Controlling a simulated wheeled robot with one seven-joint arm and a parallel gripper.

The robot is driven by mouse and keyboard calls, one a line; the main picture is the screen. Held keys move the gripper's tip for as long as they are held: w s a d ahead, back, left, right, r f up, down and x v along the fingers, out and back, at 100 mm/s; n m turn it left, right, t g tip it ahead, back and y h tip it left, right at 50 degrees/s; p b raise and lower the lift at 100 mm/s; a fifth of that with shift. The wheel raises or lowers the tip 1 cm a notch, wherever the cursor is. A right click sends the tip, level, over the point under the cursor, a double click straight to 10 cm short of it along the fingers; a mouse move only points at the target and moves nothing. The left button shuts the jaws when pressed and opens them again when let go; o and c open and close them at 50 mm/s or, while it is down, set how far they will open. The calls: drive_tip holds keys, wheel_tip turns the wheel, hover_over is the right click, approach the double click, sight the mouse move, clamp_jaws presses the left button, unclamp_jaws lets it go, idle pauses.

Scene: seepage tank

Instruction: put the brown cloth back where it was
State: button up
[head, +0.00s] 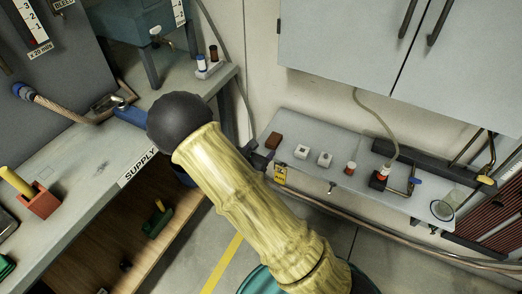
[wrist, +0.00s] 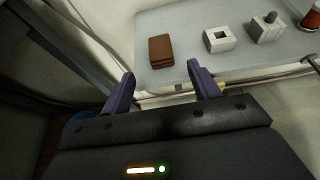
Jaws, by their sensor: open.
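The brown cloth (wrist: 161,52) lies folded on the left end of the grey wall shelf (wrist: 187,77) in the wrist view. In the head view the brown cloth (head: 274,140) sits at the shelf's left end, left of two small white blocks. My gripper (wrist: 162,84) is open and empty, with its two purple fingers apart just in front of the shelf edge. The cloth lies beyond the fingertips, roughly in line with the gap between them. In the head view my gripper (head: 262,158) is partly hidden behind my arm, near the shelf's left end.
A glass beaker (head: 443,209) is at the far right. A pipe (head: 400,238) runs below the shelf; a cabinet (head: 350,45) hangs above. The SUPPLY bench (head: 75,150) is at left.

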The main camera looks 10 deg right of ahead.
drive_tip(key=s+d+m+g, duration=0.1)
drive_tip(key=d, duration=0.1)
drive_tip(key=s+d+r+m+g+h, duration=0.1)
drive_tip(key=d+m, duration=0.1)
drive_tip(key=s+d+r+m+g, duration=0.1)
drive_tip(key=s+d+m, duration=0.1)
drive_tip(key=shift+r+g+h, duration=0.15)
drive_tip(key=shift+g+h, duration=0.15)
drive_tip(key=shift+h, duration=0.1)
drive_tip(key=s+d+r+m+g+y, duration=0.1)
drive_tip(key=s+d+r+m+g, duration=0.1)
drive_tip(key=s+d+m+g, duration=0.45)
drive_tip(key=s+a+r+m+t+y, duration=0.1)
drive_tip(key=s+a+r+m+y, duration=0.2)
drive_tip(key=m, duration=0.5)
drive_tip(key=s+a+r+m+t+y, duration=0.1)
drive_tip(key=s+a+r+m+y, duration=0.2)
drive_tip(key=s+r+m+y, duration=0.2)
drive_tip(key=s+m, duration=0.2)
drive_tip(key=m, duration=0.2)
drive_tip(key=shift+r+y, duration=0.15)
drive_tip(key=shift+y, duration=0.15)
drive_tip(key=w+p+v, duration=0.2)
drive_tip(key=p+v, duration=0.8)
drive_tip(key=w+r+p+v, duration=0.1)
drive_tip(key=w+p+v, duration=0.1)
drive_tip(key=p+v, duration=0.8)
drive_tip(key=shift+w, duration=0.3)
